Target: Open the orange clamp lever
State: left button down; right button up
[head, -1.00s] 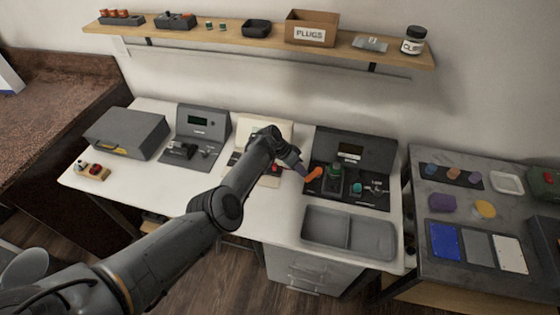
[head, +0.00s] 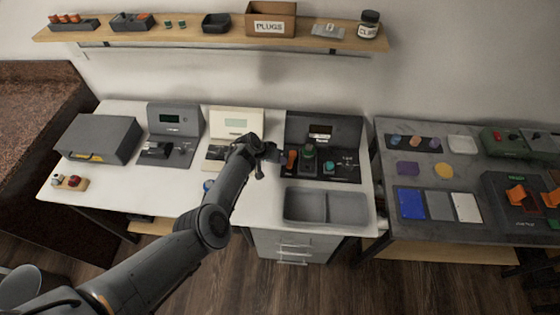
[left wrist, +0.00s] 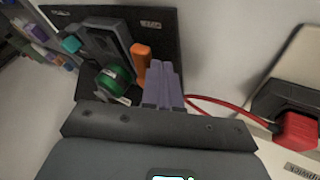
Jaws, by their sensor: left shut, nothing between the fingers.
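The orange clamp lever (head: 292,160) stands roughly upright at the left of the black test station (head: 322,128) on the white table. It also shows in the left wrist view (left wrist: 140,58), just beyond my fingers and to their left. My left gripper (head: 279,154) is shut and empty, close to the lever's left side in the head view. Its purple-grey fingers (left wrist: 163,85) lie together in the left wrist view. I cannot tell whether they touch the lever. A green round part (left wrist: 113,80) sits beside the lever. My right gripper is not in view.
A red plug (left wrist: 297,130) with a red cable lies close to my left gripper. A grey two-part tray (head: 326,207) stands in front of the station. A shelf (head: 200,36) runs along the wall. More orange levers (head: 516,195) are on the right-hand table.

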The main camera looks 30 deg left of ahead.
pick_arm(q)
jog(key=shift+w+a+b, duration=0.1)
jog(key=shift+w+b, duration=0.45)
jog(key=shift+b, duration=0.2)
jog(key=shift+s+a+r+p, duration=0.1)
jog(key=shift+r+p, duration=0.3)
jog(key=shift+p, duration=0.05)
jog(key=p+v, duration=0.9)
jog(key=p, duration=0.1)
jog(key=shift+s+a, duration=0.1)
jog(key=shift+s, duration=0.05)
